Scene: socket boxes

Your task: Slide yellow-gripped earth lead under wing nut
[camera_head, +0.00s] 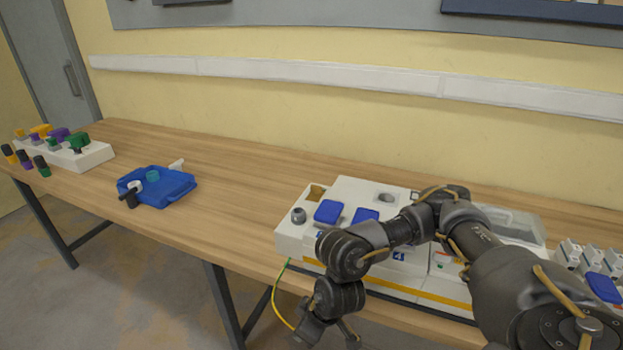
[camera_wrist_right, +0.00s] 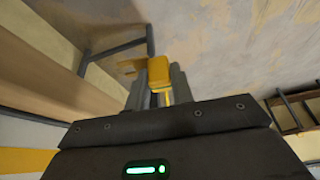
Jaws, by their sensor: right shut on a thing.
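My right gripper (camera_head: 327,332) hangs in front of the table edge, low in the head view. In the right wrist view, its two fingers (camera_wrist_right: 159,84) are shut on a yellow grip (camera_wrist_right: 158,70), with a yellow piece sticking out to the left. A green-and-yellow earth lead (camera_head: 276,304) runs from the lower front left of the white socket box (camera_head: 290,236) down toward this gripper. The lead's end at the gripper is hidden in the head view. I cannot make out a wing nut in either view. My left gripper is not in view.
My right arm covers part of the white box, which has blue covers (camera_head: 328,211) on top. A blue tray (camera_head: 160,201) and a white rack of coloured-handled pieces (camera_head: 86,156) stand to the left. White modules (camera_head: 570,254) stand at right. Bare table separates tray and box.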

